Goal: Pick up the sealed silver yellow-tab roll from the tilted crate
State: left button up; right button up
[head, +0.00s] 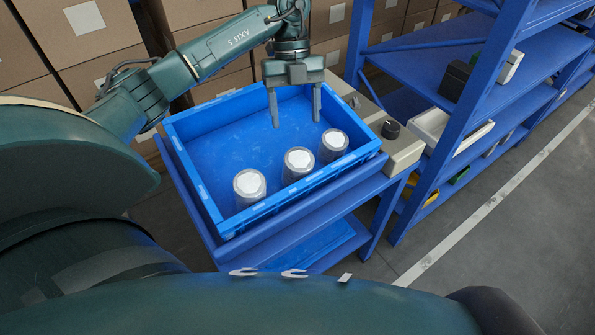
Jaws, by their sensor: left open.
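A blue tilted crate (178,150) sits on a blue stand. Three silver-grey rolls with white tops stand along its near side: a left roll (249,188), a middle roll (298,164) and a right roll (333,145). No yellow tab can be made out on any of them, so I cannot tell which is the sealed yellow-tab roll. My left gripper (296,122) points down over the crate, open and empty. Its fingers appear above and behind the middle and right rolls, apart from them. My right gripper is not in view.
The crate's raised walls surround the rolls; its far floor is bare. A grey box with a black knob (390,130) stands right of the crate. A blue shelf rack (430,60) with bins is further right. Stacked cardboard boxes (90,30) stand behind.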

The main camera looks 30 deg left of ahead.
aim_at(297, 167)
pick_arm(q)
jog(key=x, duration=0.6)
jog(key=shift+s+a+f, duration=0.15)
jog(key=shift+s+f, duration=0.05)
jog(key=shift+f, duration=0.15)
jog(key=shift+p+x, duration=0.5)
jog(key=shift+x, duration=2.55)
jog(key=shift+c, duration=0.3)
jog(key=shift+r, duration=0.15)
jog(key=c, duration=0.9)
